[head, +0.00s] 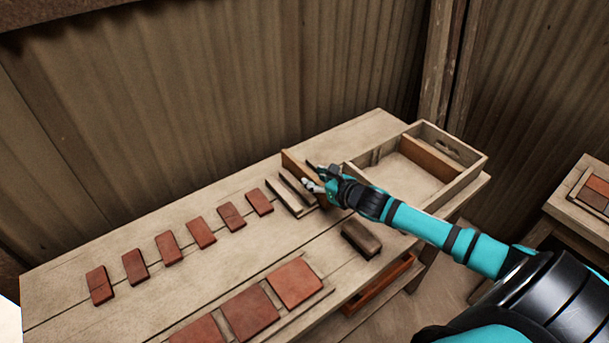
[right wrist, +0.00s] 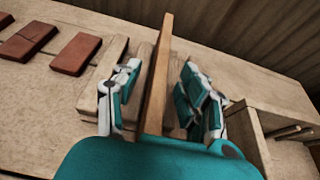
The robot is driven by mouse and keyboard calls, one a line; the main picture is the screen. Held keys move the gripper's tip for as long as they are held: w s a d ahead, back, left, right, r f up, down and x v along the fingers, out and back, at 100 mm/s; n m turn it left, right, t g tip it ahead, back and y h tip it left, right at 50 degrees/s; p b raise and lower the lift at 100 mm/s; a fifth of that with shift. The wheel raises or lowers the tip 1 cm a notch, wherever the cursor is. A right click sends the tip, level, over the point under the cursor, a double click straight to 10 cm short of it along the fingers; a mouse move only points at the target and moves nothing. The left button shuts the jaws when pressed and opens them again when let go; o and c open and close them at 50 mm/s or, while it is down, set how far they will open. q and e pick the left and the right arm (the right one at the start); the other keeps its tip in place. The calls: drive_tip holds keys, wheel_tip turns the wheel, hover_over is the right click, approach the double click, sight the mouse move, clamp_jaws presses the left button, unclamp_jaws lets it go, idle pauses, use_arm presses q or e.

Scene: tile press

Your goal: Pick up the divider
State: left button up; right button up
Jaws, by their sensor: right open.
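The divider (head: 296,172) is a thin brown wooden board standing on edge in a pale slatted holder (head: 283,199) on the bench. In the right wrist view the divider (right wrist: 157,75) rises between the two sides of my right gripper (right wrist: 160,70). The fingers are open, with a visible gap on each side of the board. In the head view my right gripper (head: 318,182) covers the divider's right end. My left gripper is not in view.
A wooden tray (head: 478,165) with a similar brown board inside stands right of the gripper. A dark block (head: 361,238) lies in front. Several red tiles (head: 201,232) lie in a row at left, with larger tiles (head: 294,283) near the front edge. A wall stands behind.

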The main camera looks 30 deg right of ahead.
drive_tip(key=shift+x, duration=1)
drive_tip(key=shift+s, duration=0.1)
drive_tip(key=shift+c, duration=0.4)
clamp_jaws()
drive_tip(key=shift+r, duration=0.15)
